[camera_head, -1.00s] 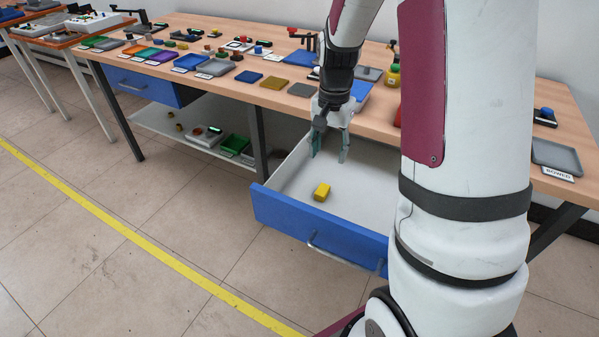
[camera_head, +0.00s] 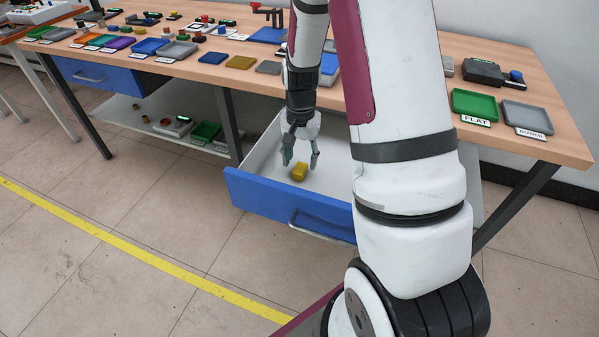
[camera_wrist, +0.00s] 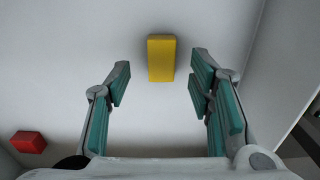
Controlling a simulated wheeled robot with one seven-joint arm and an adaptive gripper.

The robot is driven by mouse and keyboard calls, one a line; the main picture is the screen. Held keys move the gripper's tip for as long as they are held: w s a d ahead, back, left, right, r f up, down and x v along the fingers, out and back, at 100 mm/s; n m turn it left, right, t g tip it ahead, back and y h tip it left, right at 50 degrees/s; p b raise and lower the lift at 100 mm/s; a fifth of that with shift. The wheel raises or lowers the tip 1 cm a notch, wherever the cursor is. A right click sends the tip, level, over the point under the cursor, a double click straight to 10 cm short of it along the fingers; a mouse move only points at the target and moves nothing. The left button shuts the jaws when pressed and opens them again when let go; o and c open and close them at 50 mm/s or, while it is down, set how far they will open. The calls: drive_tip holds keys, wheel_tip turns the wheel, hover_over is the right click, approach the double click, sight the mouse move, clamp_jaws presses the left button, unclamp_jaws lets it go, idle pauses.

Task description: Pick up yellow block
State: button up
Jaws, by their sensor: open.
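The yellow block (camera_head: 299,172) lies on the white floor of the open blue-fronted drawer (camera_head: 285,205). My gripper (camera_head: 301,160) is open and empty, pointing down over the drawer, close to the block in the head view. In the wrist view the yellow block (camera_wrist: 161,58) appears beyond the fingertips, nearer the right finger than the left. The open gripper (camera_wrist: 160,80) shows teal finger pads on both sides, with clear space between them. The block does not appear to be touched by either finger.
A red block (camera_wrist: 28,142) lies at the lower left in the wrist view. The drawer walls surround the gripper's space. The wooden table (camera_head: 405,118) above holds several trays, including a green one (camera_head: 474,104). A shelf (camera_head: 150,120) with small parts is at the left.

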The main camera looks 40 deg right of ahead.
sight(300, 168)
wheel_tip(300, 168, down, 3)
drive_tip(key=shift+w+f+b, duration=0.1)
drive_tip(key=shift+b, duration=0.2)
clamp_jaws()
